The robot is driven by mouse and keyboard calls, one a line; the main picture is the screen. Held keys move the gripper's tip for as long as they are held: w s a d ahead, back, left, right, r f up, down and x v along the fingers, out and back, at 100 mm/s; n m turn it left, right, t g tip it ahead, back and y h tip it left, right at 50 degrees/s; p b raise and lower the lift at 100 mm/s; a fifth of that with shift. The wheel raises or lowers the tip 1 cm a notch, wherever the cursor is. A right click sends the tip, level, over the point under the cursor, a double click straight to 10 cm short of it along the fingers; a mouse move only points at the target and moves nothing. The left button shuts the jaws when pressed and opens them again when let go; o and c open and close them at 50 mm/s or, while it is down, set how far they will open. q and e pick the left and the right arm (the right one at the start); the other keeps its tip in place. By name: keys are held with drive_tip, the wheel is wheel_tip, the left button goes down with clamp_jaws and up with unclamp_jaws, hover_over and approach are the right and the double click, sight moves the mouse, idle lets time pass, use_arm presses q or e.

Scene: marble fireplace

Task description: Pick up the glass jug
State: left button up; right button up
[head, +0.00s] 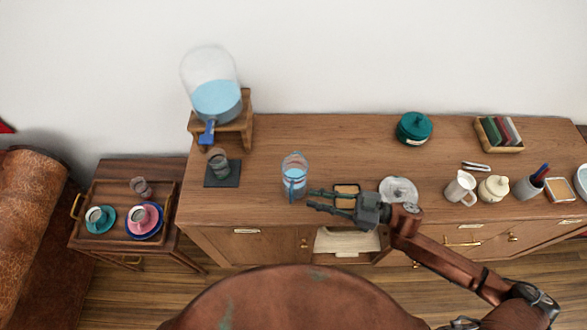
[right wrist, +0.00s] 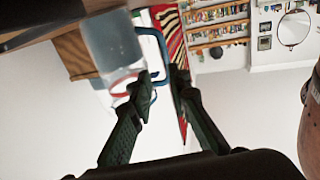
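The glass jug (head: 294,172), clear with blue liquid and a blue handle, stands upright near the front edge of the wooden sideboard. My right gripper (head: 309,200) comes in from the right, its fingers pointing left at the jug's handle side. In the right wrist view, the jug (right wrist: 112,42) with its blue handle (right wrist: 152,36) shows beyond the fingertips. The right gripper (right wrist: 158,78) is open, with a gap between its fingers and nothing visibly held. Whether a fingertip touches the handle I cannot tell. My left gripper is not in view.
A water dispenser (head: 214,98) on a wooden stand (head: 240,122) and a glass (head: 218,163) on a dark mat (head: 222,181) are left of the jug. A small tray (head: 346,190) and glass lid (head: 398,190) are close right. Behind the jug, the sideboard (head: 330,140) is clear.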

sight(291, 196)
drive_tip(key=shift+s+f+n+g, duration=0.15)
drive_tip(key=shift+s+n+g, duration=0.15)
drive_tip(key=shift+s+g, duration=0.15)
drive_tip(key=shift+a, duration=0.3)
drive_tip(key=a, duration=0.2)
drive_tip(key=shift+w+a+r, duration=0.25)
drive_tip(key=shift+w+a, duration=0.05)
drive_tip(key=shift+a, duration=0.1)
drive_tip(key=a, duration=0.1)
drive_tip(key=w+a+b, duration=0.1)
drive_tip(key=a, duration=0.1)
drive_tip(key=shift+a+r, duration=0.15)
drive_tip(key=shift+a, duration=0.45)
drive_tip(key=c, duration=0.4)
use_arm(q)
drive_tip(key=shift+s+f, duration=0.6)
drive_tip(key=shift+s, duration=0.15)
use_arm(e)
clamp_jaws()
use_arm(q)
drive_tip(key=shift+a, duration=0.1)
use_arm(e)
drive_tip(key=shift+a+r, duration=0.1)
